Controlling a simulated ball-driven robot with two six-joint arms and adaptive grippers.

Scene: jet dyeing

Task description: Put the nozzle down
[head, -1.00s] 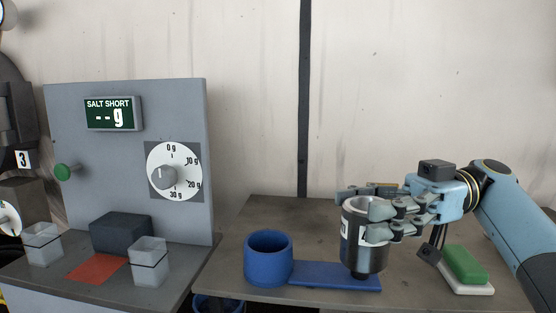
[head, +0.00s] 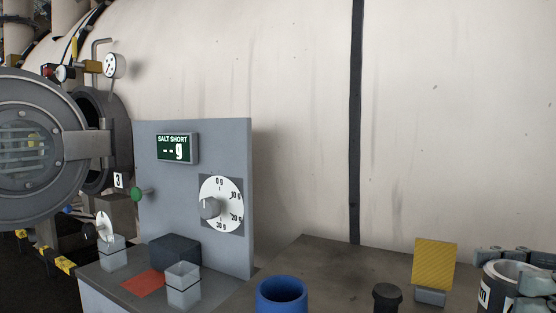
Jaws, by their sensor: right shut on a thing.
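The frame edge cuts off much of the gripper and the nozzle's lower end, so I cannot tell whether the nozzle touches anything below. My left gripper is not in view.
A blue cup (head: 282,292) stands at the bottom centre.

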